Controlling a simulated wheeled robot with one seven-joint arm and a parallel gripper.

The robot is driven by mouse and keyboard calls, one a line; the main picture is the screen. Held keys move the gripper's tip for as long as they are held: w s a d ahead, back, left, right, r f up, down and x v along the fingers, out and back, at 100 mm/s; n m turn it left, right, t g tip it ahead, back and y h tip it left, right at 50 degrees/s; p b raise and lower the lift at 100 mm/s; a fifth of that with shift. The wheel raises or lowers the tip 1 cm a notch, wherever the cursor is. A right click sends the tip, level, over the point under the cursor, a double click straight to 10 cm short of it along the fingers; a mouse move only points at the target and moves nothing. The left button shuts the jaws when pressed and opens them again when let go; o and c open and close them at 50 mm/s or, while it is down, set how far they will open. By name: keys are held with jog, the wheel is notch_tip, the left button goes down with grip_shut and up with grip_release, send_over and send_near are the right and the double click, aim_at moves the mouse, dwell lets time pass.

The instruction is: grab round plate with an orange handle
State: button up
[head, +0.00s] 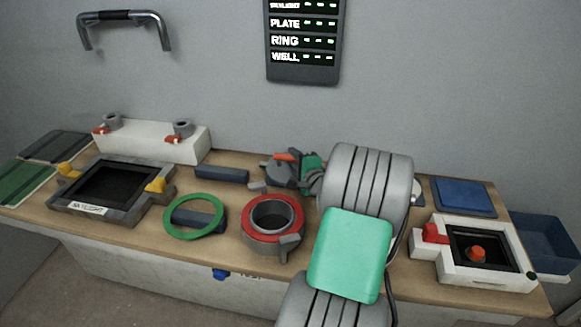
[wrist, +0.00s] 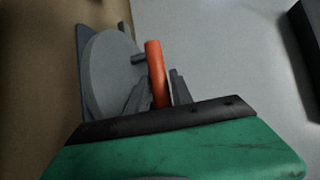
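The round grey plate (wrist: 108,75) shows in the wrist view with its orange handle (wrist: 153,70) sticking out beside it on a grey post. A dark blue-grey part shows behind the plate's edge. A thin gap shows at the right finger; contact at the left finger cannot be told. My green gripper body also shows in the head view (head: 311,164).
A red-rimmed grey ring-shaped well (head: 289,238) and a green ring (head: 168,228) lie left of my arm. The skylight frame (head: 82,210) and a white block (head: 150,150) stand farther left. A white box (head: 434,262) and blue bin (head: 565,262) are at right.

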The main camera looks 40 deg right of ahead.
jog(key=shift+s, duration=0.1)
jog(key=shift+c, duration=0.4)
grip_shut()
dwell(0.8)
